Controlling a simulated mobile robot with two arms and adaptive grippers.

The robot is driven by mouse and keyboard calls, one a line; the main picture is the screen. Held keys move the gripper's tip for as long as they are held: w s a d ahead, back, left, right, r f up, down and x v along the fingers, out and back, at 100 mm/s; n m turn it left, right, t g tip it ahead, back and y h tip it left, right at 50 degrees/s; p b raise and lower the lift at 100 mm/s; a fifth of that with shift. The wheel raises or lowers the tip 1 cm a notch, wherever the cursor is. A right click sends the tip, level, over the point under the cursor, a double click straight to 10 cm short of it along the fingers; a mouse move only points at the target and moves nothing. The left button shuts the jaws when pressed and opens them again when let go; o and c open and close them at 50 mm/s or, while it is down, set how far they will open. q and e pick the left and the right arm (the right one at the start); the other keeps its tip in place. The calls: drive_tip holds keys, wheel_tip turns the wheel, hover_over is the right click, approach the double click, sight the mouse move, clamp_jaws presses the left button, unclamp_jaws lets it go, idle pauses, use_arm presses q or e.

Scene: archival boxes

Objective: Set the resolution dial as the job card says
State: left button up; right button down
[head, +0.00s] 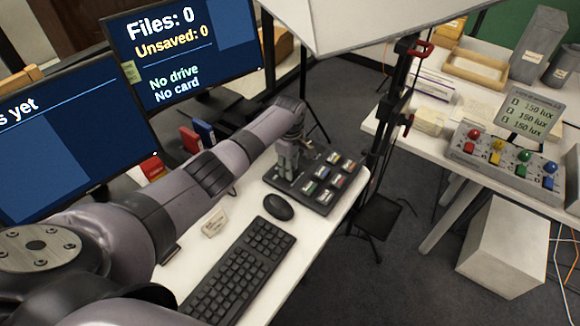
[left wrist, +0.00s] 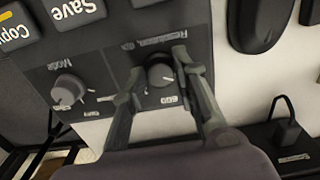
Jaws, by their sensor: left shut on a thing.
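The black control panel (head: 303,198) lies on the white desk, with several coloured buttons. My left gripper (head: 288,163) is over its far left part. In the left wrist view the resolution dial (left wrist: 161,76), a grey round knob, sits under the upside-down word "Resolution". My left gripper (left wrist: 160,82) is shut on this dial, a finger on each side. The fingers partly hide the dial's marks, so I cannot tell its setting. The mode dial (left wrist: 68,89) is beside it to the left. A small card (head: 214,222) stands on the desk; its text is too small to read. My right gripper is not in view.
A black mouse (head: 278,207) and a keyboard (head: 240,268) lie near the panel. Two monitors stand behind my arm; one (head: 185,55) reads "Files: 0", "No drive", "No card". A lamp stand (head: 388,120) rises right of the desk. A light control box (head: 505,160) is on the right table.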

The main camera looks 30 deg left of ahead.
use_arm(q)
clamp_jaws()
